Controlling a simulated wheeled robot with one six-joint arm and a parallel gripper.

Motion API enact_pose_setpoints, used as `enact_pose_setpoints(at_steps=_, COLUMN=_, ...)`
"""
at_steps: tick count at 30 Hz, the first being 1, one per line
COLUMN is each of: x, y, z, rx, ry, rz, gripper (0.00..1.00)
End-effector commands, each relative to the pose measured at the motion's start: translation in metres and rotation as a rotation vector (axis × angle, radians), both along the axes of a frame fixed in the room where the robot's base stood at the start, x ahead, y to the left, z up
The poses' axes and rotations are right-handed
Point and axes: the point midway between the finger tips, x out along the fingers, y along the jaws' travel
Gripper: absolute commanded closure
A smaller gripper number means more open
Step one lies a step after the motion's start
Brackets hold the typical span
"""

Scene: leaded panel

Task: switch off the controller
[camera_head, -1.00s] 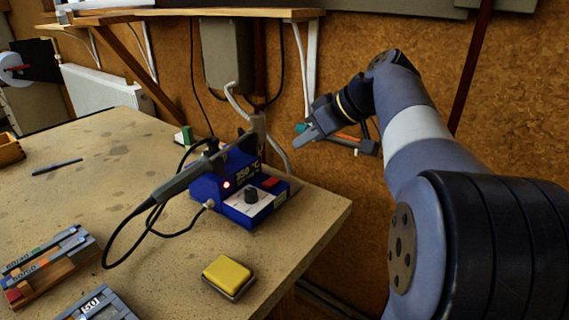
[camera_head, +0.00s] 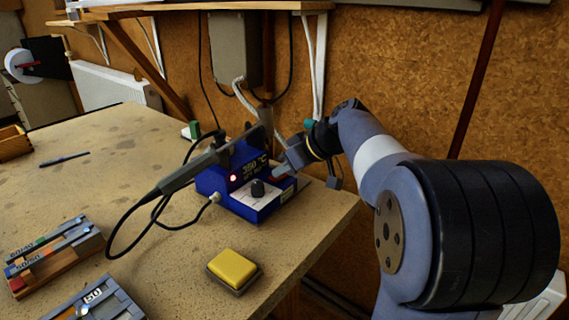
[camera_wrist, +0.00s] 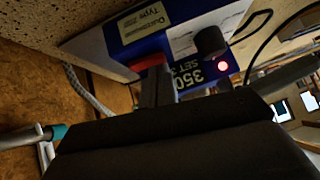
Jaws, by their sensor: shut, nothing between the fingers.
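The controller is a blue soldering station (camera_head: 243,205) near the right edge of the bench. Its display reads 350 °C and a red light glows on its front. A black knob (camera_head: 257,188) sits on its white panel. A red rocker switch (camera_wrist: 148,62) shows in the wrist view beside the white label, mostly hidden by my gripper in the head view. My gripper (camera_head: 279,172) is shut and empty, its tips at or very near the red switch; I cannot tell whether they touch. The gripper also shows in the wrist view (camera_wrist: 154,82). The soldering iron (camera_head: 188,172) rests in its holder above the station.
A yellow sponge (camera_head: 232,267) in a tray lies in front of the station. The iron's black cable loops over the bench (camera_head: 110,180) on the left. Labelled bundles (camera_head: 50,255) lie front left. A grey box (camera_head: 234,50) hangs on the cork wall behind.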

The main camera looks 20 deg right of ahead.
Motion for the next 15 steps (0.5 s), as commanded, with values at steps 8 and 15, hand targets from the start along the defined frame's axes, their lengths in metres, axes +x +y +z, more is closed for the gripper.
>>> enact_pose_setpoints(at_steps=8, x=-0.0001, y=0.0002, z=-0.0010, rx=-0.004, ry=-0.003, rz=0.001, gripper=1.00)
enact_pose_setpoints(at_steps=15, x=-0.0007, y=0.0015, z=-0.0046, rx=-0.038, ry=-0.028, rz=0.001, gripper=1.00)
